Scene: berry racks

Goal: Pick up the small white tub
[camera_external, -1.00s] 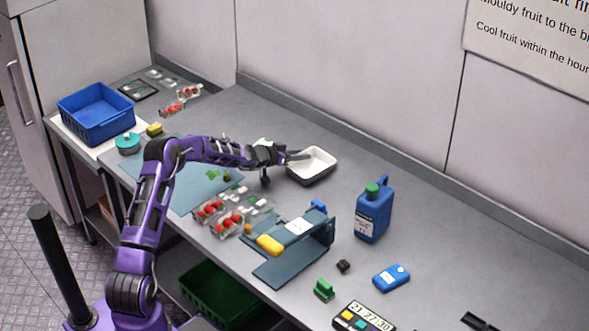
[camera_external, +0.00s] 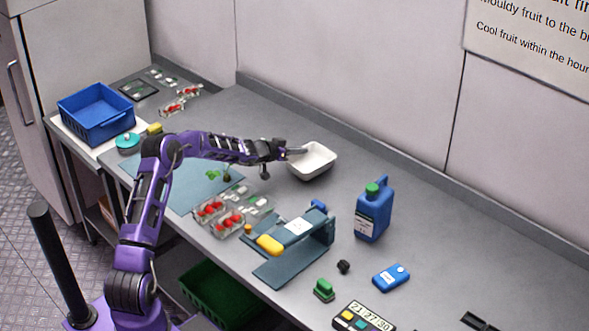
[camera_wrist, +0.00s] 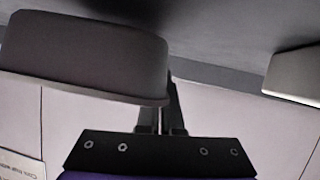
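The small white tub (camera_external: 318,171) is a shallow open tub with rounded corners, upright near the back middle of the bench. My gripper (camera_external: 297,152) reaches its left rim from the left, with the fingers close together at the rim. In the wrist view, which looks upside down, the tub (camera_wrist: 85,55) is large at upper left and overlaps my gripper's fingers (camera_wrist: 160,112). The fingers appear shut on its rim, though the exact contact is hidden. A dark shadow beside its base suggests it is slightly clear of the bench.
Another pale object (camera_wrist: 297,75) shows at the right edge of the wrist view. A blue jug (camera_external: 372,214) stands to the right. Berry punnets (camera_external: 226,219) and a blue-grey stand (camera_external: 297,240) are in front. A blue crate (camera_external: 97,121) is far left.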

